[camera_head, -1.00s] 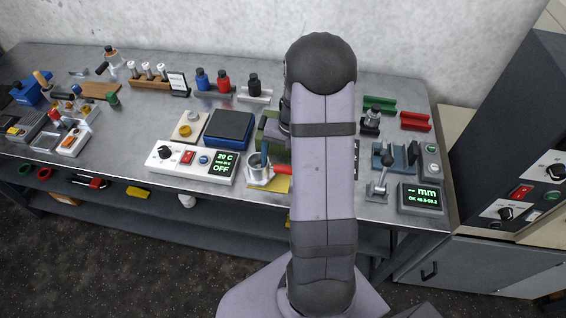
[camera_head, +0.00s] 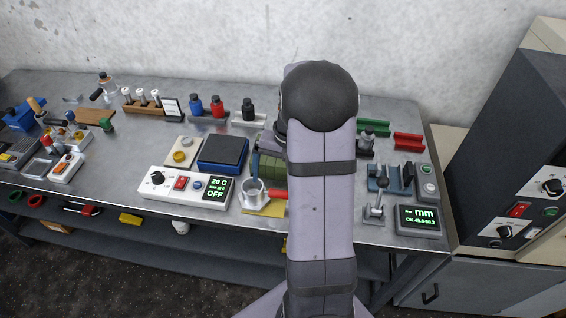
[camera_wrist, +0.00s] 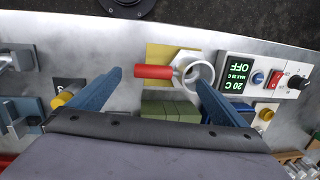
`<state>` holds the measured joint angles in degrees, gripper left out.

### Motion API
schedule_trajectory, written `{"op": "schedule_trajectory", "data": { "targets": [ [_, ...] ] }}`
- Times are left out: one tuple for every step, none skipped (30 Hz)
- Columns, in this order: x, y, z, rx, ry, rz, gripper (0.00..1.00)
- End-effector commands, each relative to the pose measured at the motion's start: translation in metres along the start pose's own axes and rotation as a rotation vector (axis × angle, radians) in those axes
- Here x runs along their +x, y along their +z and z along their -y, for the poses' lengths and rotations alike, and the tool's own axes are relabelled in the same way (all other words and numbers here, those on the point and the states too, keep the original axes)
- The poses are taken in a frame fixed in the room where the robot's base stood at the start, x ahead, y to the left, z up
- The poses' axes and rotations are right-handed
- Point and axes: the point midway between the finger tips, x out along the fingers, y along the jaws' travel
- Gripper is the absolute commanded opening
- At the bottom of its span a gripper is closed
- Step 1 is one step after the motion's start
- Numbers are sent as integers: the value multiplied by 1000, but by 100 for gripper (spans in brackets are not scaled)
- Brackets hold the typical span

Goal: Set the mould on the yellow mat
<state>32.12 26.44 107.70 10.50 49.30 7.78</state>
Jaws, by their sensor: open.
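The mould appears to be the round metal cup (camera_head: 254,191) with a red handle (camera_head: 278,193). It stands upright on a pale base at the yellow mat (camera_head: 262,211). In the wrist view the cup (camera_wrist: 198,74) and its base cover part of the mat (camera_wrist: 158,53), towards its right edge. How far the base rests on the mat is unclear. My gripper (camera_wrist: 160,88) is open, with blue fingers spread wide. The handle lies between the fingers in the picture, and the right finger overlaps the cup's rim. Contact cannot be told. My arm hides most of the gripper in the head view.
A white control panel (camera_head: 186,186) stands left of the cup. A gauge stand (camera_head: 376,212) and mm display (camera_head: 418,219) are right of my arm. The bench's front edge is close.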

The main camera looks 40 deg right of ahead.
Motion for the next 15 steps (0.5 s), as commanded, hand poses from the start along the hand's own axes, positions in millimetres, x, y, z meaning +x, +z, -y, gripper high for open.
{"op": "schedule_trajectory", "data": {
  "targets": [
    [-8, -1, 0, 0, -1, -6, 97],
    [-14, -2, 0, 0, -2, -6, 97],
    [-22, -2, 0, 0, -2, -6, 97],
    [-27, -1, 0, 0, -2, -5, 97],
    [-32, -1, 0, 0, -1, -6, 97],
    [-39, -2, 0, 0, -1, -5, 97],
    [-44, -1, 0, 0, -1, -4, 97],
    [-48, -1, 0, 0, -1, -5, 97],
    [-54, -1, 0, 0, 0, -4, 97],
    [-58, -1, 0, 0, 0, -4, 97],
    [-61, 0, 0, 0, 0, -2, 97],
    [-66, -1, 0, 0, 0, -3, 97],
    [-68, -1, 0, 0, 0, -2, 97],
    [-71, 0, 0, 0, 0, -2, 97],
    [-73, 0, 0, 0, 0, -1, 97]
  ]
}}
